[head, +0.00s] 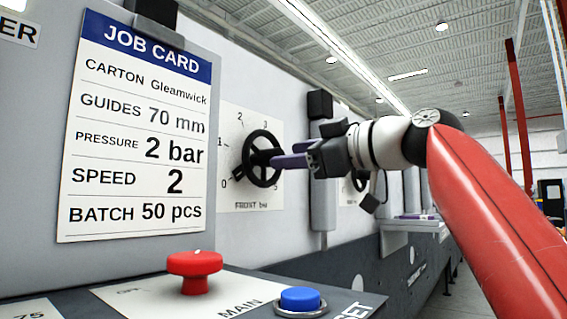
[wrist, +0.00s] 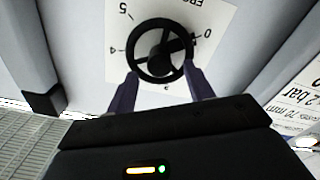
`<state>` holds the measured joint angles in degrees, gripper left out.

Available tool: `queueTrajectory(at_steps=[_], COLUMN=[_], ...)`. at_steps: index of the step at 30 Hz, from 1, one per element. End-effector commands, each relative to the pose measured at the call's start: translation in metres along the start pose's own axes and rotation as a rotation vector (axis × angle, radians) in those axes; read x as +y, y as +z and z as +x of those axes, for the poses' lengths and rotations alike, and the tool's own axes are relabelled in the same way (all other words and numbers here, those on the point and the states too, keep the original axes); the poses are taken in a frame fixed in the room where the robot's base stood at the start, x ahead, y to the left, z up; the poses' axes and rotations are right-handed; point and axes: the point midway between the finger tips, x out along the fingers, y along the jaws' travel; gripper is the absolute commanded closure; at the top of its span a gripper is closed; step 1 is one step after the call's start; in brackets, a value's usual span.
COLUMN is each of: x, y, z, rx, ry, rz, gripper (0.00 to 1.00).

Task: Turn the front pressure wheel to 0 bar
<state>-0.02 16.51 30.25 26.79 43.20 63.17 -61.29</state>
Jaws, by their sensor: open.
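The front pressure wheel (head: 252,140) is a black spoked handwheel on a white dial plate (head: 238,202) marked FRONT bar, with 0 at lower left and numbers rising clockwise. The wheel also shows in the wrist view (wrist: 142,27), where the plate appears upside down. In the wrist view my gripper (wrist: 160,74) has one purple fingertip on each side of the wheel's near part. Whether they touch the rim is unclear.
A job card (head: 140,130) reading pressure 2 bar hangs at left. A red mushroom button (head: 194,270) and a blue button (head: 300,299) stand on the panel below. A second handwheel (head: 360,180) sits behind my wrist. A dark post-like fitting (head: 320,104) is near the arm.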

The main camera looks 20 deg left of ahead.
Motion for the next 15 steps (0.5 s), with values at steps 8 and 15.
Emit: queueTrajectory(at_steps=[8,15], x=[0.0,0.0], y=[0.002,0.001], z=[-0.04,-0.044], rx=[-0.003,-0.001], ry=[0.002,-0.001], rz=[0.0,0.001], gripper=[0.48,0.48])
